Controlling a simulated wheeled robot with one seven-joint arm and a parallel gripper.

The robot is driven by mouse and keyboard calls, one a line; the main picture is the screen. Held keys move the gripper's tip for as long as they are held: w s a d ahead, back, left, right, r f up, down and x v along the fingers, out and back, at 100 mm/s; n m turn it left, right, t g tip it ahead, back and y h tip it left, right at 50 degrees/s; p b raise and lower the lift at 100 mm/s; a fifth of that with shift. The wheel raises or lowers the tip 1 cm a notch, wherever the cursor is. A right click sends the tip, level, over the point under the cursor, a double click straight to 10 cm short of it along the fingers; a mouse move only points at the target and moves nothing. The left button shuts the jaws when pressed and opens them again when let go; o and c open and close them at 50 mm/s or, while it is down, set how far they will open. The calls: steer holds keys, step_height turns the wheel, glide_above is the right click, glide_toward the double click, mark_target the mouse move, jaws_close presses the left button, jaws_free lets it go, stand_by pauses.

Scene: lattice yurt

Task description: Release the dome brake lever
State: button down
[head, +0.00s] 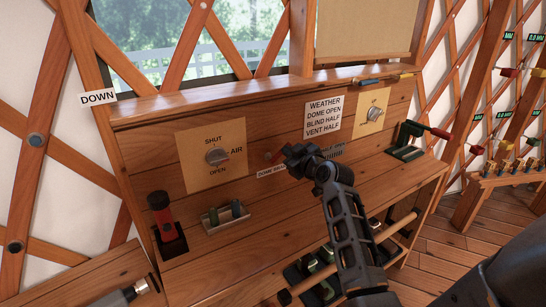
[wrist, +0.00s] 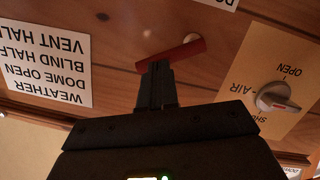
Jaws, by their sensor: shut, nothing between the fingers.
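The dome brake lever is a red bar (wrist: 180,54) on the wooden panel, in the upper middle of the wrist view. In the head view it is mostly hidden behind my gripper. A white label (head: 270,172), partly covered and seeming to read "DOME BRAKE", sits just below it. My gripper (head: 292,152) is in front of the panel with its fingers together and nothing between them. In the wrist view the fingertips (wrist: 155,68) are at or just in front of the bar's left end. I cannot tell whether they touch it.
The AIR knob (head: 217,157) is left of my gripper and a second knob (head: 374,113) is to the right. A weather sign (head: 323,117) hangs between them.

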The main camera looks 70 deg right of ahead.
steer(key=shift+s+d+f+m+b, duration=0.25)
steer(key=shift+f+m+b, duration=0.1)
steer(key=shift+m, duration=0.45)
steer(key=shift+w, duration=0.1)
